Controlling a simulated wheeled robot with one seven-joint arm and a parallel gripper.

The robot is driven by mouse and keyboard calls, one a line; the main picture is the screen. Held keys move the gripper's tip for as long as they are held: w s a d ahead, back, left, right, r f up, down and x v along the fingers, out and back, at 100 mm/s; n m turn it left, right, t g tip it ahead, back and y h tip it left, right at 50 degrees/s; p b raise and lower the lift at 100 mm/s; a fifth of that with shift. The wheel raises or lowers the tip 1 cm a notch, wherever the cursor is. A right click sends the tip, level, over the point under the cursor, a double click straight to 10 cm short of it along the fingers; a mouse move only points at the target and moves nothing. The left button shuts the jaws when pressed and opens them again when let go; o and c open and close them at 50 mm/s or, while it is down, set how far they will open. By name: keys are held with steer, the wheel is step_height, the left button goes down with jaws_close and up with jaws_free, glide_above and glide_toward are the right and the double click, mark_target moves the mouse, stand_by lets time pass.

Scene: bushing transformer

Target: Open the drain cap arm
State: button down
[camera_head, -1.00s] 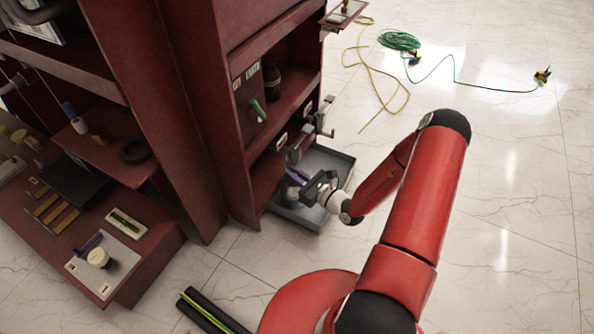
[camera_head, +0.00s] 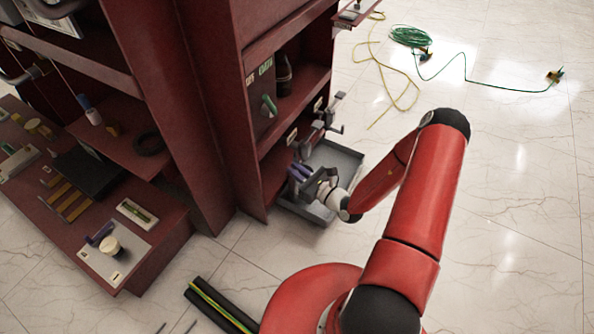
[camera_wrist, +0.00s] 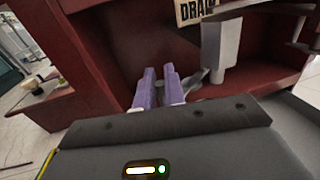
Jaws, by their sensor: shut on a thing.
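A grey drain fitting (camera_wrist: 222,45) hangs on the dark red cabinet wall below a "DRAIN" label (camera_wrist: 194,10) in the wrist view. In the head view the grey drain fitting (camera_head: 306,149) is low on the cabinet's side. A slim grey arm (camera_wrist: 194,80) runs down from it to the purple fingers of my gripper (camera_wrist: 159,74). The fingers are close together on the arm's end, which they mostly hide. My gripper (camera_head: 298,172) also shows in the head view, just below the fitting and above the tray. How far the arm is turned is unclear.
A grey tray (camera_head: 346,160) lies on the floor under the fitting. Another grey fitting with a handle (camera_head: 332,117) sticks out just above. The cabinet's post (camera_head: 228,160) stands close left of my gripper.

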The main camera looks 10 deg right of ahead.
steer(key=c, duration=1.6)
jaws_free()
steer(key=v, duration=0.7)
steer(key=shift+s+d, duration=0.25)
steer(key=shift+s, duration=0.1)
